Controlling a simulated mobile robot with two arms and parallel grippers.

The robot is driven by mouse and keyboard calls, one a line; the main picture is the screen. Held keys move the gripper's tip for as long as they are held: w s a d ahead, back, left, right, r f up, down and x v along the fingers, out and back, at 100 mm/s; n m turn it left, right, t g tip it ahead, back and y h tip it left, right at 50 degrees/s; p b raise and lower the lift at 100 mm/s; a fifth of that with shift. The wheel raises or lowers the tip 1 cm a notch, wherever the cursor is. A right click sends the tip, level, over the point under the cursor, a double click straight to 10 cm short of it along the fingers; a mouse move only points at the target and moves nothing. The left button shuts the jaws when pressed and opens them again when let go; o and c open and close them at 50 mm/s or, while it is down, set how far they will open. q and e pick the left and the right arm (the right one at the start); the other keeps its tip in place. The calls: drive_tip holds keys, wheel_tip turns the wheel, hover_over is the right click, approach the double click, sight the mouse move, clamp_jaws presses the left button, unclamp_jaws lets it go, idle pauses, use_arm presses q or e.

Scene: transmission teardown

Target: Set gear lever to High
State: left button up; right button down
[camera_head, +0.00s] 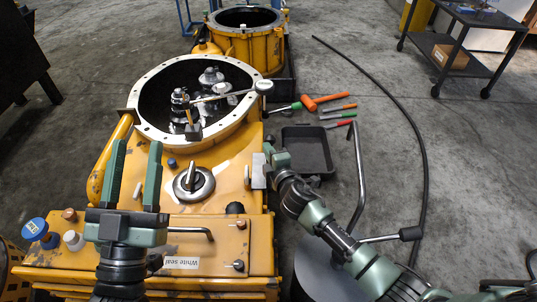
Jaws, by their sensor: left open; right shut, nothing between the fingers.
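A yellow transmission housing (215,232) fills the left and middle of the head view. A round silver selector with a raised handle (194,181) sits on its top face. I cannot tell which of these is the gear lever, and I read no High mark. My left gripper (136,147) is open, its two green fingers upright and empty, left of the round selector. My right gripper (270,156) is shut and empty at the housing's right side, close to a grey block (258,171).
A black tray (308,151) lies on the floor to the right, near an orange mallet (309,104) and several hand tools. A dark wheeled cart (466,62) stands at top right.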

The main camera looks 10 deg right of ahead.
use_arm(q)
drive_tip(key=f, duration=0.1)
drive_tip(key=w+f+g, duration=0.1)
drive_tip(key=f+g+y, duration=0.1)
drive_tip(key=shift+w+f, duration=0.35)
drive_tip(key=shift+f, duration=0.05)
use_arm(e)
drive_tip(key=shift+w+d+f, duration=0.1)
drive_tip(key=shift+w+d, duration=0.1)
drive_tip(key=shift+w, duration=0.8)
